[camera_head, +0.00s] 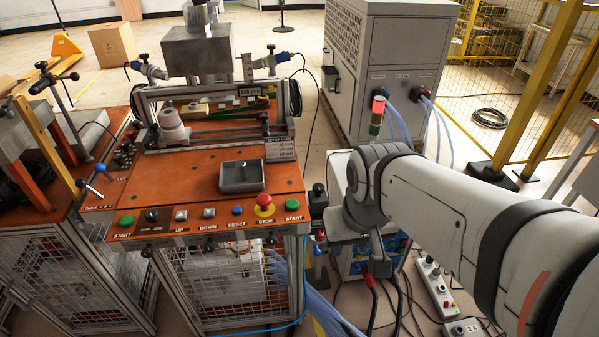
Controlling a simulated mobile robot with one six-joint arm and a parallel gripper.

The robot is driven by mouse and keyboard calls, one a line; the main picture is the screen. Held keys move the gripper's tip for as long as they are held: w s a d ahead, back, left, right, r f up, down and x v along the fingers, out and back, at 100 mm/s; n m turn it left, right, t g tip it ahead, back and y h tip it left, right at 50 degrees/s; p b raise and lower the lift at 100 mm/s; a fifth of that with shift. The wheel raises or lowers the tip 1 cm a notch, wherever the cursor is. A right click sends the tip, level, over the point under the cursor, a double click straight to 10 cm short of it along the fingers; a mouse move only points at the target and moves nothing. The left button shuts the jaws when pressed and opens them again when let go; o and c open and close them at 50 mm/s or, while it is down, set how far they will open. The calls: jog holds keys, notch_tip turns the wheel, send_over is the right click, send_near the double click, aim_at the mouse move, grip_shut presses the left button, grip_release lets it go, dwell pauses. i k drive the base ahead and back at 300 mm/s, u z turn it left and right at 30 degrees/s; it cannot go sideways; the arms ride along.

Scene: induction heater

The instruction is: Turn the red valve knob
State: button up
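No red valve knob can be made out for certain. A round red STOP button (264,201) with a yellow base sits on the front panel of the orange-topped machine (200,185). A small red part (367,278) shows low below the end of my arm, by the blue-fronted unit, and looks like a cable plug. My white arm reaches in from the right, and its front joint is in front of the white unit at the centre. A grey end part hangs below that joint, apart from the STOP button. My gripper's fingers cannot be made out there.
A large grey cabinet (390,50) with blue hoses stands behind my arm. A signal light (377,115) with a red top stands in front of it. Power strips (436,285) and cables lie on the floor below my arm. A yellow fence (525,90) is at the right.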

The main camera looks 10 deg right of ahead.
aim_at(319, 237)
jog(key=z, duration=0.25)
jog(key=i, duration=0.2)
jog(key=z, duration=0.1)
jog(key=k, duration=1.25)
jog(key=z, duration=0.5)
jog(key=i, duration=0.65)
jog(key=z, duration=0.2)
